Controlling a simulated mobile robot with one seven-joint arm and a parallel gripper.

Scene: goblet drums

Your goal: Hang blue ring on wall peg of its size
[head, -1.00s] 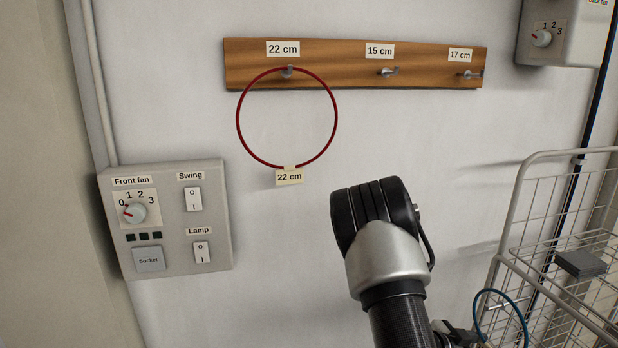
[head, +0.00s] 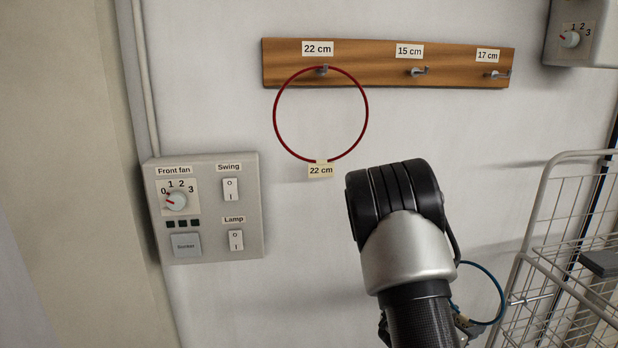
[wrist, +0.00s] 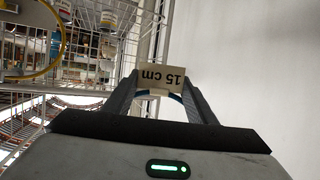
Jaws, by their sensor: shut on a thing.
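The blue ring (head: 503,296) hangs from my gripper, low at the right in the head view, partly hidden by my arm. In the wrist view the gripper (wrist: 162,88) is shut on it at its tag (wrist: 162,76), which reads 15 cm. A wooden board (head: 370,75) on the wall carries three pegs: a 22 cm peg (head: 322,70) at left, a 15 cm peg (head: 418,71) in the middle and a 17 cm peg (head: 497,74) at right. The ring is below the board, apart from the pegs. The 15 cm peg is empty.
A red ring (head: 367,112) tagged 22 cm hangs on the left peg. A switch box (head: 205,210) is at left. A white wire rack (head: 535,225) stands at right, close to the blue ring. The wrist view shows a yellow ring (wrist: 62,45). Wall below the board is mostly free.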

